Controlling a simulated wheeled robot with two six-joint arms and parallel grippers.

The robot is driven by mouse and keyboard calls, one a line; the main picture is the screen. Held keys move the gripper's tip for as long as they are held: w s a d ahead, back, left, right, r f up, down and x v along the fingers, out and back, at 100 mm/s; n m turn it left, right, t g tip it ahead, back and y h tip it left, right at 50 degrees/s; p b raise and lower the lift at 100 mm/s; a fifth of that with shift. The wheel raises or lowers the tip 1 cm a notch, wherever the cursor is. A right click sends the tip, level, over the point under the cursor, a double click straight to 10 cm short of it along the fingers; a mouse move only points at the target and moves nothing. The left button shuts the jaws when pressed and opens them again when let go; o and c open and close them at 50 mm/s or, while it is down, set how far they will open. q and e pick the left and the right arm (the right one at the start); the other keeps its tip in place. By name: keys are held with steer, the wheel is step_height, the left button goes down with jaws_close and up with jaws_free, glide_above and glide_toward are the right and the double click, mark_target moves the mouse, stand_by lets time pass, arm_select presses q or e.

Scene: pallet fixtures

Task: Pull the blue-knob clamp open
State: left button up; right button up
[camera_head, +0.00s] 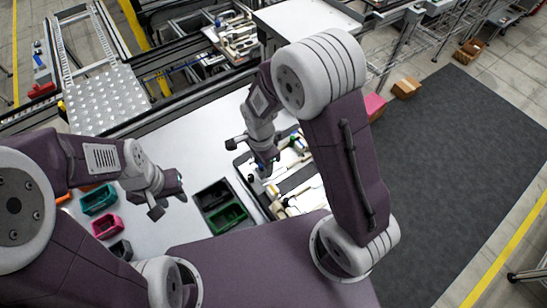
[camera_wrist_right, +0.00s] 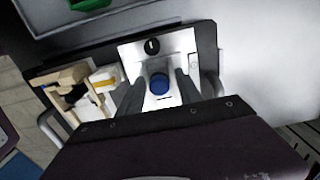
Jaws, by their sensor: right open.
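In the right wrist view, the blue knob (camera_wrist_right: 159,84) of the clamp stands on a white plate (camera_wrist_right: 180,42) on the dark pallet fixture (camera_wrist_right: 206,48). My right gripper (camera_wrist_right: 160,88) is open, with one grey finger on each side of the blue knob. I cannot tell whether either finger touches it. In the head view, my right gripper (camera_head: 262,160) is over the far left part of the pallet (camera_head: 268,203) and largely hides the clamp. My left gripper (camera_head: 168,198) hangs over the white table, apart from the pallet, with its fingers apart and nothing between them.
A black knob (camera_wrist_right: 152,46) sits beyond the blue one on the plate. Wooden and white parts (camera_wrist_right: 72,84) lie beside it on the pallet. Green (camera_head: 228,217), teal (camera_head: 98,199) and pink (camera_head: 106,227) bins stand on the white table (camera_head: 190,150).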

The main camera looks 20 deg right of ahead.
step_height(320, 180, up, 8)
steer(key=p, duration=0.7)
steer(key=shift+r+p, duration=0.1)
steer(key=shift+p, duration=0.3)
stand_by(0.4)
